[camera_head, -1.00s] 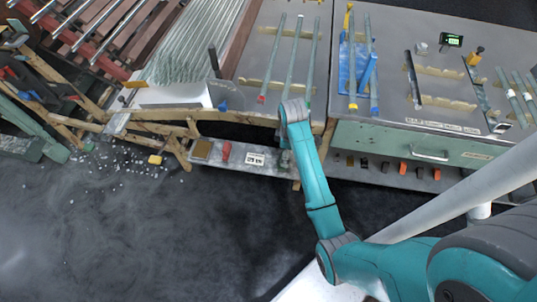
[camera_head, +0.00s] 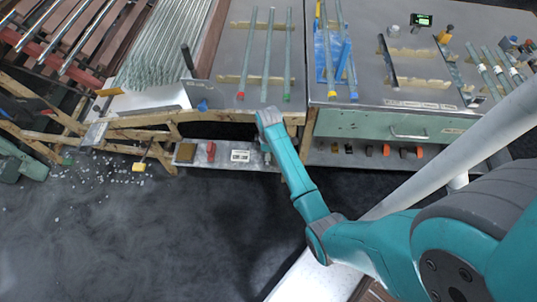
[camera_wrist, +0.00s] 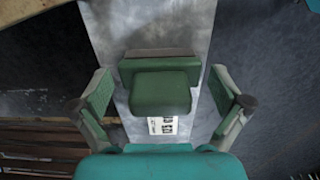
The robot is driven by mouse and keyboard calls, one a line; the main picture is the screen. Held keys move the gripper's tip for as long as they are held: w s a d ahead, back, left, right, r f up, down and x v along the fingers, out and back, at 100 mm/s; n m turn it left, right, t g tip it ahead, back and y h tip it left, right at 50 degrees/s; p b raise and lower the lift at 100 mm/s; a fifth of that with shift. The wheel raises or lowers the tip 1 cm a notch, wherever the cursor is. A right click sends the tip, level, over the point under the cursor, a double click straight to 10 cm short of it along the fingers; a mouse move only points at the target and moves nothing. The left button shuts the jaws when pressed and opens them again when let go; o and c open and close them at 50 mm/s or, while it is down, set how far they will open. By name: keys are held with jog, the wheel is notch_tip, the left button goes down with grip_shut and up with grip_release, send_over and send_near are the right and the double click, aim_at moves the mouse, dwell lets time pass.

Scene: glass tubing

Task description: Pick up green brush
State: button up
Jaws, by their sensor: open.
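The green brush (camera_wrist: 160,88) shows in the wrist view as a green block with a thicker flat part behind it, lying on a grey metal shelf. My gripper (camera_wrist: 162,90) is open, with one finger on each side of the brush and a visible gap on both sides. The gripper does not appear to hold it. In the head view my arm reaches down to the low shelf below the workbench, and its wrist largely hides the brush and fingers.
The low shelf (camera_head: 190,163) also holds a red object (camera_head: 211,151) and a black-and-white label (camera_head: 240,155); the label also shows in the wrist view (camera_wrist: 163,125). Above are the bench edge and glass tubes (camera_head: 268,60). A drawer cabinet (camera_head: 390,127) stands right.

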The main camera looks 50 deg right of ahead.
jog(key=shift+f, duration=0.5)
jog(key=c, duration=1)
jog(key=shift+c, duration=0.2)
